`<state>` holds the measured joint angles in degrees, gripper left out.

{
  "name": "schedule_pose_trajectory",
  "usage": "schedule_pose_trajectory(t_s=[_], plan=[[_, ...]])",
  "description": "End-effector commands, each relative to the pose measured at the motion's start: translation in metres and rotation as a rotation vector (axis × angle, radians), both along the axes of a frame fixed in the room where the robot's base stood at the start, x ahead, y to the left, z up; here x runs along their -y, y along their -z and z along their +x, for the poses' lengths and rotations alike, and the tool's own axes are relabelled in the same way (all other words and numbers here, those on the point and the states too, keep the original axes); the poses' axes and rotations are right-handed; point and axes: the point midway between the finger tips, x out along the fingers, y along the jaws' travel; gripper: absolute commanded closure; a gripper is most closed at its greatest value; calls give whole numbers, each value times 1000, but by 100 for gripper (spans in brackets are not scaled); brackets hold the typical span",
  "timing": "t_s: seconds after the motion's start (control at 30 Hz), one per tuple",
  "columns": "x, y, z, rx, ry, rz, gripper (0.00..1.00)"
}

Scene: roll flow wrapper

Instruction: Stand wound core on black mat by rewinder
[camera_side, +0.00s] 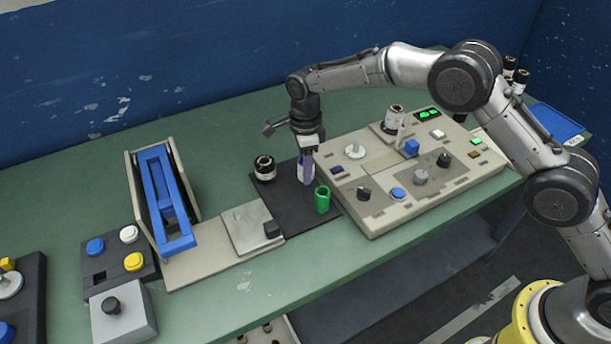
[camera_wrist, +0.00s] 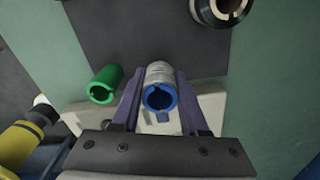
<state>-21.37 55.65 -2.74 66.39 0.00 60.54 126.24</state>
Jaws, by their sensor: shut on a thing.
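The wound core (camera_wrist: 161,75) is a blue tube wrapped in whitish film, and its open blue end faces the wrist camera. My gripper (camera_wrist: 159,84) is shut on it, with one purple finger on each side. In the side view my gripper (camera_side: 307,176) points down over the black mat (camera_side: 283,212), with the core mostly hidden by the fingers. The mat also shows in the wrist view (camera_wrist: 135,30). The core looks about upright and low over the mat; I cannot tell whether its lower end touches.
A green core (camera_side: 322,199) stands on the mat close to my gripper. A black roll with a pale band (camera_side: 265,168) is at the mat's far left corner. The beige control panel (camera_side: 385,215) borders the mat on the right, and a grey plate (camera_side: 248,228) on the left.

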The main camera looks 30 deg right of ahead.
Motion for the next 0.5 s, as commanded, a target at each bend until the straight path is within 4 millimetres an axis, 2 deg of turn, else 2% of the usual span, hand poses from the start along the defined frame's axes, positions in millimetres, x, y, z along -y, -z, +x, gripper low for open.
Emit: schedule_pose_trajectory(t_s=[0.1, 0.2, 0.5], plan=[[1, 20, -2, -5, 0, -2, 100], [1, 29, -2, -3, 0, -1, 100], [1, 30, -2, -3, 0, -1, 100]])
